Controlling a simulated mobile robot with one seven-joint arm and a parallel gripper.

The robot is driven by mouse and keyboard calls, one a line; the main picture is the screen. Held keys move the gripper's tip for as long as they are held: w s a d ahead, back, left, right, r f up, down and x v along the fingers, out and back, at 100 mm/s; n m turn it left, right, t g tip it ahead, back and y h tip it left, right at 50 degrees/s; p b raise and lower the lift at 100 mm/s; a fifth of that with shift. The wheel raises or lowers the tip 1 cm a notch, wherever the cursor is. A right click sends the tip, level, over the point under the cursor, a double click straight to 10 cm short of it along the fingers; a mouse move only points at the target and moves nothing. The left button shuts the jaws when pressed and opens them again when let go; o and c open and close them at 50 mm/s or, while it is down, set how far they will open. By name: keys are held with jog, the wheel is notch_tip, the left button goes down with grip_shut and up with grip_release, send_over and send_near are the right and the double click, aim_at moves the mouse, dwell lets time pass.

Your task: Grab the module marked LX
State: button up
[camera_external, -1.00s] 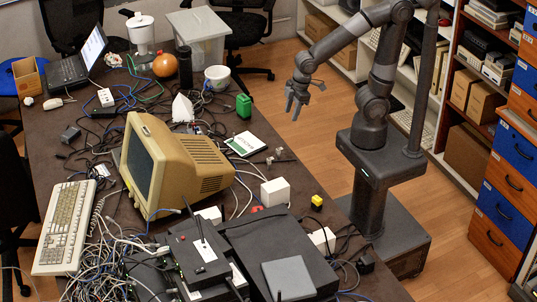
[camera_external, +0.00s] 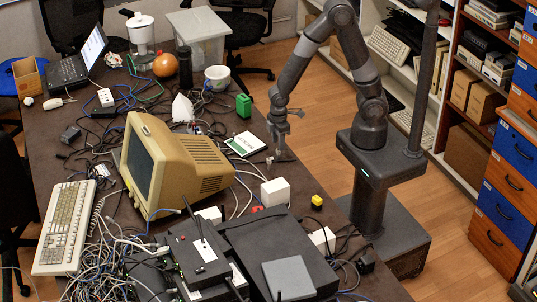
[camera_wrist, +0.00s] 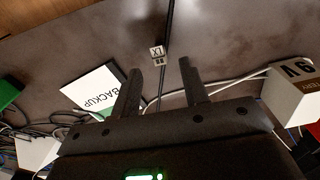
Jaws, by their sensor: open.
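The module marked LX (camera_wrist: 157,52) is a small pale block with dark sockets on its face. In the wrist view it lies on the dark table (camera_wrist: 235,40), just beyond my fingertips and roughly between their lines. My gripper (camera_wrist: 160,68) is open and empty, its two dark fingers apart. In the external view my gripper (camera_external: 279,142) points down over the table's right edge, close to a small pale piece (camera_external: 269,160); its marking is too small to read there.
A white and green BACKUP card (camera_wrist: 97,92) lies left of my fingers, and a white battery box (camera_wrist: 290,98) stands to the right. Cables run behind and beside the module. A green block (camera_external: 243,105), a beige monitor (camera_external: 175,165) and a yellow cube (camera_external: 317,201) are on the table.

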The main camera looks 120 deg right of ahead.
aim_at(278, 151)
jog(key=shift+f, duration=3.3)
grip_shut()
